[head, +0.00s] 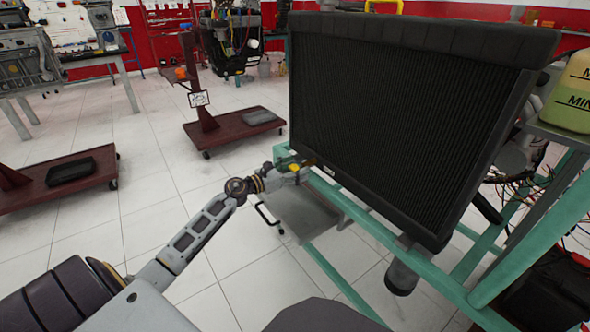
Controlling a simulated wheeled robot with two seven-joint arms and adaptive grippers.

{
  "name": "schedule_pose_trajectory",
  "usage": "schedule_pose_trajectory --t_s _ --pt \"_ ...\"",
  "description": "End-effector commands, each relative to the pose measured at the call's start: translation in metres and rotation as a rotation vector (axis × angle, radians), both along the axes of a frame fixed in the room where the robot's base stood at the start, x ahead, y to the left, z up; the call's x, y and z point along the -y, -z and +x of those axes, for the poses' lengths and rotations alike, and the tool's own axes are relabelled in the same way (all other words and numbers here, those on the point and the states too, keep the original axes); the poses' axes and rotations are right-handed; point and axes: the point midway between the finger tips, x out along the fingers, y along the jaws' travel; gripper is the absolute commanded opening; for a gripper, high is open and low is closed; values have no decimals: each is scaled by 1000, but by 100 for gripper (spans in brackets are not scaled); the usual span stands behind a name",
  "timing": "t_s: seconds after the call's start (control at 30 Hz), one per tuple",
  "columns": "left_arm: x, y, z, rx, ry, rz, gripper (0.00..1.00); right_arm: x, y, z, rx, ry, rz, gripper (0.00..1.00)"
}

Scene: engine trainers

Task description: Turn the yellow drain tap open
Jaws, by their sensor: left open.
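A small yellow part (294,168), which looks like the drain tap, shows at the lower left corner of the black radiator (400,110). My left gripper (303,170) is right at this corner, by the green frame. It is open, but its fingers are small and partly mixed with the tap and frame behind them. I cannot tell whether a finger touches the tap. The tap's handle position is too small to read. My right gripper is not in view.
The green engine stand (345,205) carries the radiator, with a grey tray (305,213) low at its left. A yellow-green container (570,95) stands at the right, above loose cables. Dark red wheeled stands (235,128) are farther off at left. The tiled floor between is clear.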

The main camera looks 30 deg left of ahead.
Motion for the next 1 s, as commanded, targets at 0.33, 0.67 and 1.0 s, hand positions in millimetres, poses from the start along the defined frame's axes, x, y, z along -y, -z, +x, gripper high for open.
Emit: schedule_pose_trajectory --t_s 0.33,0.67,1.0 --pt "0 0 0 0 0 0 46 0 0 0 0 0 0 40" --pt "0 0 0 -2 0 -4 26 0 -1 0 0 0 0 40" --pt "0 -1 0 -32 0 -74 25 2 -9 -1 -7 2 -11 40"
